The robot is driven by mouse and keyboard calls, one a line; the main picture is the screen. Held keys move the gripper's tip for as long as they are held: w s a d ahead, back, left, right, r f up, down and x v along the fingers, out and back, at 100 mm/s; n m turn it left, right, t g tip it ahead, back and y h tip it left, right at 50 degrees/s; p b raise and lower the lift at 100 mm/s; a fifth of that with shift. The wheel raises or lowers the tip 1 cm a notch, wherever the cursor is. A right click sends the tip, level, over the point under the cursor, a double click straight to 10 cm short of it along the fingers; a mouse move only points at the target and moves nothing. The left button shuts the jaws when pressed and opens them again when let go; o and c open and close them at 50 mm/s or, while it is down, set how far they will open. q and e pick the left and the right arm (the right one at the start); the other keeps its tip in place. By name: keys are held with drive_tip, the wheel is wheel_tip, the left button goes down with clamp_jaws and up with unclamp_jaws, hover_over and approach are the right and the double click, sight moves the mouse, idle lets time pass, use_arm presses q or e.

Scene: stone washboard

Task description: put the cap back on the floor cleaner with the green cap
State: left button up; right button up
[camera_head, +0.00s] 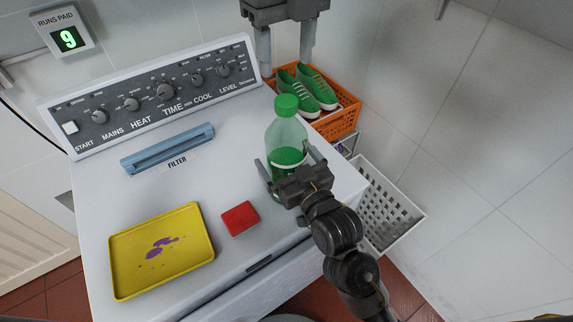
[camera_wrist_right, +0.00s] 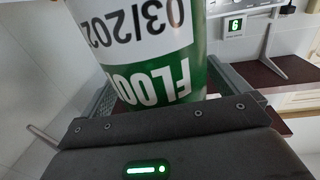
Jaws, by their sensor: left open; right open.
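The floor cleaner (camera_head: 288,137) is a clear bottle with green liquid, upright near the right edge of the white machine top. The green cap (camera_head: 286,106) sits at the top of the bottle; whether it is screwed tight I cannot tell. My right gripper (camera_head: 290,165) is open with its fingers on either side of the lower bottle. The right wrist view shows the bottle's green and white label (camera_wrist_right: 160,60) close up between the fingers. My left gripper (camera_head: 286,62) is open and empty, fingers pointing down, in the picture above the cap and apart from it.
A yellow tray (camera_head: 122,277) with purple stains and a red block (camera_head: 240,218) are on the machine top (camera_head: 215,180). A blue filter handle (camera_head: 168,150) lies behind. An orange crate (camera_head: 346,122) with green shoes (camera_head: 316,87) and a white basket (camera_head: 392,205) stand at right.

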use_arm(q)
drive_tip(key=shift+w, duration=0.1)
drive_tip(key=shift+s+r, duration=0.2)
drive_tip(key=shift+s, duration=0.3)
use_arm(e)
drive_tip(key=shift+s+a+r, duration=0.1)
drive_tip(key=shift+s+r, duration=0.05)
drive_tip(key=shift+s, duration=0.05)
use_arm(q)
drive_tip(key=shift+w+f, duration=0.1)
drive_tip(key=shift+w, duration=0.15)
use_arm(e)
drive_tip(key=shift+w, duration=0.2)
drive_tip(key=c, duration=0.7)
use_arm(q)
drive_tip(key=shift+a, duration=0.1)
use_arm(e)
drive_tip(key=shift+s, duration=0.1)
drive_tip(key=c, duration=1)
use_arm(q)
drive_tip(key=shift+n, duration=0.4)
use_arm(e)
drive_tip(key=shift+c, duration=0.9)
use_arm(q)
drive_tip(key=n, duration=0.8)
